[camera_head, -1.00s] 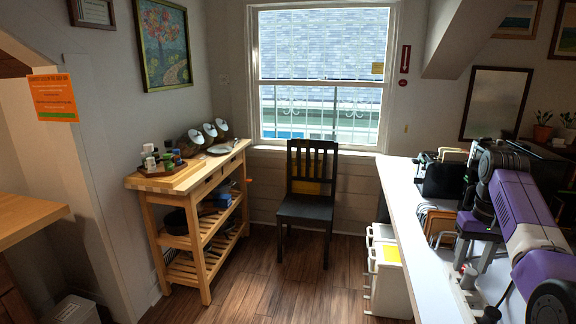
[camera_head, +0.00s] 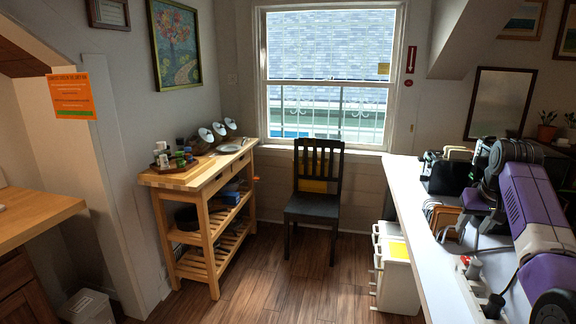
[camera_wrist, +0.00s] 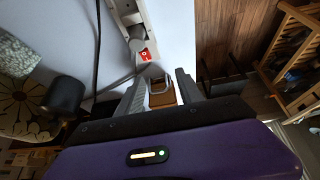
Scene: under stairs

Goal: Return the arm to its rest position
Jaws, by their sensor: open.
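My purple and white arm (camera_head: 535,215) is at the right of the head view, folded over the white counter (camera_head: 405,195). In the wrist view my gripper (camera_wrist: 161,80) has its two grey fingers apart, with the purple housing below them. An orange-brown object with a pale metal loop (camera_wrist: 161,95) shows in the gap between the fingers. The wrist view does not show the fingers closed on it, and I cannot tell how far below them it is. The fingertips are hard to make out in the head view.
A wooden cart (camera_head: 205,185) with bottles and lamps stands left of a dark chair (camera_head: 315,200) under the window. A white cabinet (camera_head: 396,270) stands beside the counter. A dark toaster-like appliance (camera_head: 449,173) is on the counter. The wooden floor (camera_head: 290,285) in the middle is clear.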

